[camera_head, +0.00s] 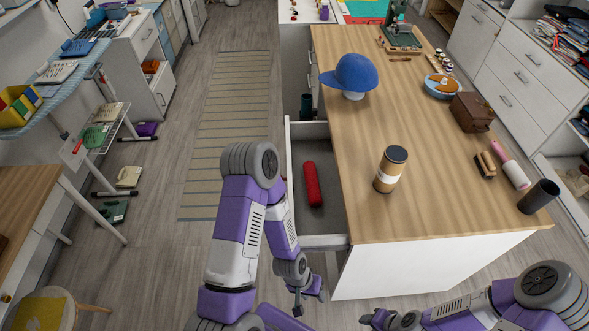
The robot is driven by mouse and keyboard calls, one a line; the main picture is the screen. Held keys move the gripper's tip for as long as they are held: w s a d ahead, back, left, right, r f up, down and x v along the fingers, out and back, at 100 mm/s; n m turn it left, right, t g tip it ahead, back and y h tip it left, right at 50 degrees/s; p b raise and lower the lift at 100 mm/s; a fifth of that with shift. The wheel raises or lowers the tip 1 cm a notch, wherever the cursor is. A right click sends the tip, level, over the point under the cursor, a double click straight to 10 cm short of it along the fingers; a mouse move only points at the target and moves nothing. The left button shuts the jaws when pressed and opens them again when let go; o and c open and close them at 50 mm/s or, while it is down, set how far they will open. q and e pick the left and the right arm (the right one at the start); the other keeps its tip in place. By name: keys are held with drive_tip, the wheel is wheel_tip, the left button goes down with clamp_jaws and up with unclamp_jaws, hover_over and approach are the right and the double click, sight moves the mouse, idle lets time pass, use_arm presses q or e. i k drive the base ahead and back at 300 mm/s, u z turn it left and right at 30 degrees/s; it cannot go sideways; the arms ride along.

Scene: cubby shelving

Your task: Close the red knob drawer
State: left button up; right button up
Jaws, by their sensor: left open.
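One white drawer (320,241) stands open from the left side of the wood-topped counter (440,210). A red elongated object (313,185) lies inside it on the grey floor. The outer face of the drawer front is turned away and partly behind my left arm, so no red knob shows. My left gripper (309,304) is open and empty, low beside the near end of the drawer and apart from it. My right gripper (373,319) is at the bottom edge, in front of the counter; its jaws are too unclear to read.
The counter carries a blue cap (351,73), a wood-coloured jar with a dark lid (391,169), a brown box (471,112) and a dark cylinder (538,196). A striped rug (225,130) lies on open floor to the left. A stool (45,308) stands at lower left.

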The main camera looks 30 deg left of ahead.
sight(324, 228)
drive_tip(key=k, duration=0.95)
drive_tip(key=u, duration=1.15)
drive_tip(key=i, duration=1.15)
drive_tip(key=u, duration=0.25)
drive_tip(key=k, duration=0.9)
drive_tip(key=z, duration=0.85)
drive_tip(key=i, duration=1)
drive_tip(key=z, duration=0.05)
